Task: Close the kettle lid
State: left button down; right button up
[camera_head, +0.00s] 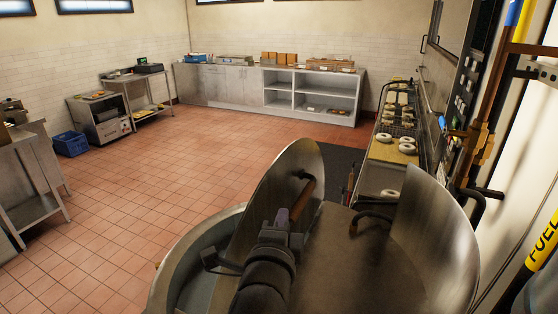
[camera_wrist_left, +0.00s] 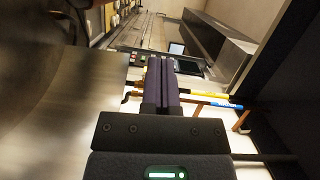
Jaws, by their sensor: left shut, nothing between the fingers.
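The kettle (camera_head: 190,262) is a large round steel vessel in the near middle of the head view. One curved steel lid panel (camera_head: 270,188) stands raised, with a brown bar handle (camera_head: 303,200) on its face. Another curved steel panel (camera_head: 440,240) rises at the right, with a dark handle (camera_head: 372,222) near it. My left gripper (camera_head: 283,214) is shut and empty close beside the brown handle; I cannot tell whether they touch. Its closed fingers (camera_wrist_left: 161,84) show in the left wrist view, with a smooth steel surface (camera_wrist_left: 55,110) left of them. My right gripper is out of view.
A long counter with bagels (camera_head: 398,148) runs behind the kettle at the right. Pipes and a yellow fuel line (camera_head: 543,240) line the right wall. Steel tables (camera_head: 35,175) and a blue crate (camera_head: 71,143) stand at the left. The tiled floor (camera_head: 150,185) between is clear.

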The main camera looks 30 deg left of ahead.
aim_at(271, 182)
pick_arm(q)
jog(key=w+a, duration=0.2)
jog(key=w+a+p, duration=0.1)
jog(key=w+a, duration=0.1)
jog(key=w, duration=0.1)
jog(key=w+a+p, duration=0.1)
jog(key=w+a, duration=0.1)
jog(key=w, duration=0.1)
jog(key=shift+w+a+r, duration=0.25)
jog(key=shift+a+r, duration=0.1)
jog(key=shift+r, duration=0.05)
jog(key=shift+w+f, duration=0.1)
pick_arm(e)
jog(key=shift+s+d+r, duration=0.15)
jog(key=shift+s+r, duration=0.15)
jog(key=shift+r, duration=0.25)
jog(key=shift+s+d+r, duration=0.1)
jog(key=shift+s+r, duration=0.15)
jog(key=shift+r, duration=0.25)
